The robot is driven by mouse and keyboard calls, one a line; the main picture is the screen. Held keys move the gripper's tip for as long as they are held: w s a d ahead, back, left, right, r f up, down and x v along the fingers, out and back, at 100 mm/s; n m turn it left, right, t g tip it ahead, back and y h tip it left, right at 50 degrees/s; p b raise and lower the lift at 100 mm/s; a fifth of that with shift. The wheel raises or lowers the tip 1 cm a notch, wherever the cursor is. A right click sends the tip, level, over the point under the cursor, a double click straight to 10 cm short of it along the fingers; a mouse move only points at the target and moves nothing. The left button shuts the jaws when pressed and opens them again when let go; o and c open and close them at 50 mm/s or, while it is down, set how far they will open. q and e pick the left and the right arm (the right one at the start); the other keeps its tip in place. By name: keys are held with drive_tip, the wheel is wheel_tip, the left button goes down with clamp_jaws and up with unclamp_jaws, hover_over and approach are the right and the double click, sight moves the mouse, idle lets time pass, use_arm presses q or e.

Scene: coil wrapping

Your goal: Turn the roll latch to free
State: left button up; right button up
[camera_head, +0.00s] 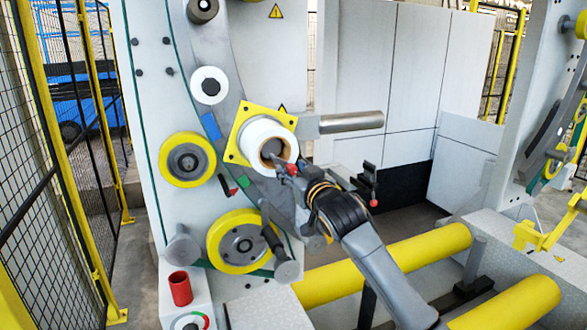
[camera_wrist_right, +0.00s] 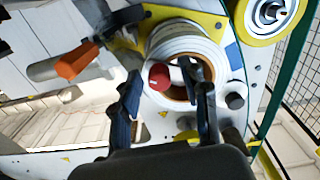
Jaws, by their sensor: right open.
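A white roll (camera_head: 265,138) sits on a yellow square plate (camera_head: 243,115) on the machine's upright panel. The roll (camera_wrist_right: 186,42) also shows in the right wrist view, with its brown core facing me. A red knob (camera_wrist_right: 160,76), which looks like the roll latch, stands in front of the core. My right gripper (camera_head: 283,168) is at the roll's front face. In the wrist view my right gripper (camera_wrist_right: 161,76) is open, one finger on each side of the knob. I cannot tell whether either finger touches it. The gripper hides most of the knob in the head view. My left gripper is not in view.
A grey horizontal bar (camera_head: 350,122) juts out right of the roll. Yellow-rimmed rollers (camera_head: 187,160) and a red cylinder (camera_head: 180,288) are on the left. Thick yellow rollers (camera_head: 400,258) lie low at the right. A mesh fence (camera_head: 45,200) stands at the far left.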

drive_tip(key=shift+c, duration=0.2)
clamp_jaws()
